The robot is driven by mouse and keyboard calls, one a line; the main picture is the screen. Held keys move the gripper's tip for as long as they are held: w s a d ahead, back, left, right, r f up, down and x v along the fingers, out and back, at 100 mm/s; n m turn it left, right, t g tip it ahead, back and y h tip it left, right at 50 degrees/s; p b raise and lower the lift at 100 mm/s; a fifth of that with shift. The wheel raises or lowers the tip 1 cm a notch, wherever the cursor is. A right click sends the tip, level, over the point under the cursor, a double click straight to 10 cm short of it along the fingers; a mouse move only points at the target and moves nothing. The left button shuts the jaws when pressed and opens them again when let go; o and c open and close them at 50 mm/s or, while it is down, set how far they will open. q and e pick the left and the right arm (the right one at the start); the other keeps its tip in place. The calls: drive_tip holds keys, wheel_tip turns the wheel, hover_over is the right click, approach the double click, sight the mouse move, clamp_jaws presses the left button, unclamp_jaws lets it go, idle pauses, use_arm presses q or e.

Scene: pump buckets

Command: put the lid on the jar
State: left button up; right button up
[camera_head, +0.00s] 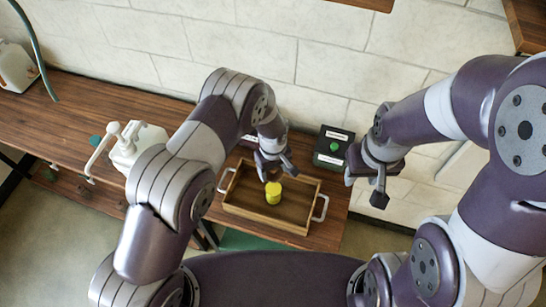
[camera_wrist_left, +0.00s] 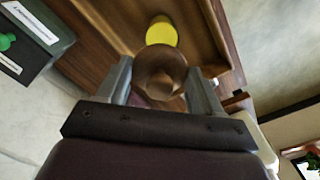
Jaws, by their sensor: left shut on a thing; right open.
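The yellow jar (camera_head: 273,194) stands in the wooden tray (camera_head: 301,216). It also shows in the left wrist view (camera_wrist_left: 161,34), just beyond the held thing. My left gripper (camera_head: 274,166) is above the tray, behind the jar in the head view. Its fingers (camera_wrist_left: 157,88) are shut on a round brown lid (camera_wrist_left: 160,70). The lid is hard to make out in the head view. In the left wrist view it overlaps the near side of the jar, and I cannot tell whether they touch. My right gripper (camera_head: 379,188) is open and empty, right of the tray.
A dark box with a green button (camera_head: 334,147) stands behind the tray by the wall; it also shows in the left wrist view (camera_wrist_left: 25,45). A white pump container (camera_head: 133,144) is on the bench (camera_head: 70,122) at left. The tray has metal handles at both ends.

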use_arm(q)
drive_tip(key=shift+s+d+f+b, duration=0.15)
drive_tip(key=shift+s+f+b, duration=0.25)
drive_tip(key=shift+f, duration=0.2)
drive_tip(key=f+b, duration=0.3)
drive_tip(key=f, duration=0.2)
drive_tip(key=shift+w, duration=0.2)
drive_tip(key=shift+s+r, duration=0.1)
drive_tip(key=shift+s, duration=0.1)
use_arm(e)
drive_tip(key=f, duration=0.2)
drive_tip(key=s+f, duration=0.1)
drive_tip(key=f, duration=0.1)
drive_tip(key=shift+d+f, duration=0.1)
drive_tip(key=shift+f, duration=0.05)
use_arm(q)
drive_tip(key=shift+w, duration=0.1)
use_arm(e)
drive_tip(key=shift+w, duration=0.15)
use_arm(q)
drive_tip(key=shift+b, duration=0.35)
use_arm(e)
drive_tip(key=shift+f, duration=0.1)
use_arm(q)
drive_tip(key=shift+f+b, duration=0.2)
drive_tip(key=shift+b, duration=0.5)
use_arm(e)
drive_tip(key=shift+f, duration=0.7)
use_arm(q)
drive_tip(key=o, duration=1.1)
